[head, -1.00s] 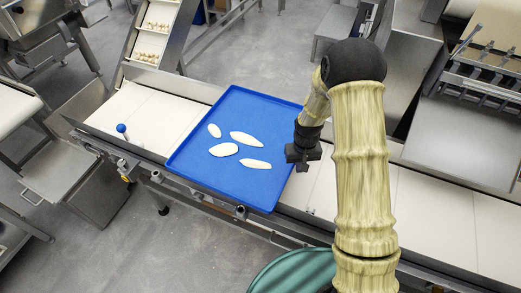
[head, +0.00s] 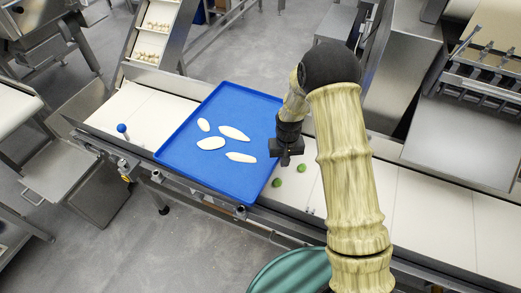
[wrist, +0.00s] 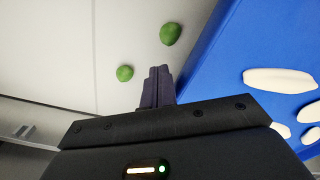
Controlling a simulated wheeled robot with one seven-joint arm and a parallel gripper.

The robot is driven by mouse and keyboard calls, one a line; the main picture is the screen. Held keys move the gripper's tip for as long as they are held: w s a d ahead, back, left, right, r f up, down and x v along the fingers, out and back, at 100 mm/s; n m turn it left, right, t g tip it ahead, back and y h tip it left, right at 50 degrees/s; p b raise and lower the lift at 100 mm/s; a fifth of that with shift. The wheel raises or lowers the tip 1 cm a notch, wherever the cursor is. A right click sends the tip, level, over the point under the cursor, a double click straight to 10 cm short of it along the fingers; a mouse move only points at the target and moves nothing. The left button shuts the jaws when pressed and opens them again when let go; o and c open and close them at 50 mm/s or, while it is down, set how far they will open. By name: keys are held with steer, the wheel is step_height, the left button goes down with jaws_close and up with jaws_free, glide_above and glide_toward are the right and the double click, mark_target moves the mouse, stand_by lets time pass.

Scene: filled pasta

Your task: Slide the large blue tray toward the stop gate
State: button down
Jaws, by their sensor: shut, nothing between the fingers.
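The large blue tray (head: 187,163) lies flat on the white conveyor belt, left of my arm, with several pale dough pieces (head: 211,143) on it. Its near edge reaches the front rail of the conveyor. My gripper (head: 284,160) is shut, low over the belt at the tray's right edge. In the wrist view the shut fingers (wrist: 157,86) are right beside the tray's edge (wrist: 212,62); whether they touch it I cannot tell. A blue-knobbed post (head: 122,129) stands at the conveyor's left end, apart from the tray. I cannot make out for sure which part is the stop gate.
Two green lumps (head: 277,183) lie on the belt right of the tray, also in the wrist view (wrist: 170,34). White belt (head: 140,112) is bare between the tray and the left end. An inclined chute (head: 152,40) rises behind the conveyor.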

mark_target(249, 151)
steer(key=shift+w+a, duration=0.8)
steer(key=shift+a, duration=1.65)
steer(key=shift+w+a, duration=0.8)
steer(key=shift+a, duration=1.65)
steer(key=shift+w+a, duration=0.8)
steer(key=shift+a, duration=1.65)
steer(key=shift+s+d, duration=0.2)
steer(key=shift+d, duration=0.3)
steer(key=shift+s+d, duration=0.15)
steer(key=shift+d, duration=0.35)
step_height(249, 151, up, 9)
steer(key=p, duration=0.6)
